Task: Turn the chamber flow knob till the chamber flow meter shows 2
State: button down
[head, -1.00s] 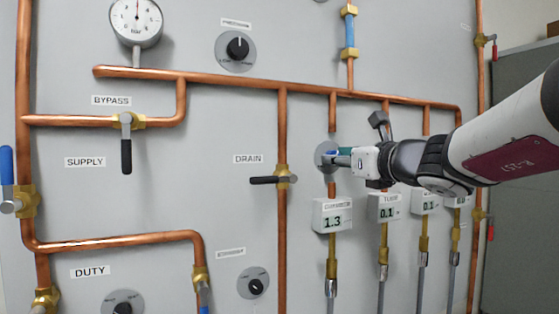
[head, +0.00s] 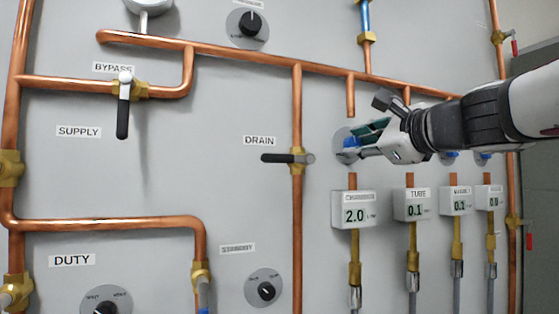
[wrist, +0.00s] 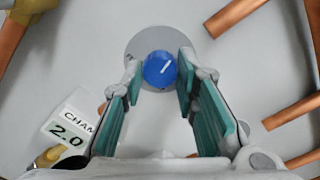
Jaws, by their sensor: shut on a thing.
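The chamber flow knob is a round blue knob (wrist: 160,69) with a white line, on a grey disc (wrist: 150,40). My gripper (wrist: 158,72) is around it, one finger on each side, shut on the knob. In the head view my gripper (head: 352,150) reaches in from the right and partly hides the knob. The chamber flow meter (head: 353,211) sits just below the knob and reads 2.0. In the wrist view the meter (wrist: 68,134) also reads 2.0.
The tube meter (head: 413,205) reads 0.1, and two more meters stand to its right. The drain valve (head: 290,158) has a black lever left of my gripper. A copper pipe (head: 260,62) crosses above. More blue knobs show behind my arm.

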jog(key=shift+f+n+b, duration=0.1)
jog(key=shift+n+b, duration=0.7)
jog(key=shift+n, duration=0.1)
jog(key=c, duration=1.2)
grip_release()
jog(key=shift+c, duration=0.2)
jog(key=v, duration=1.2)
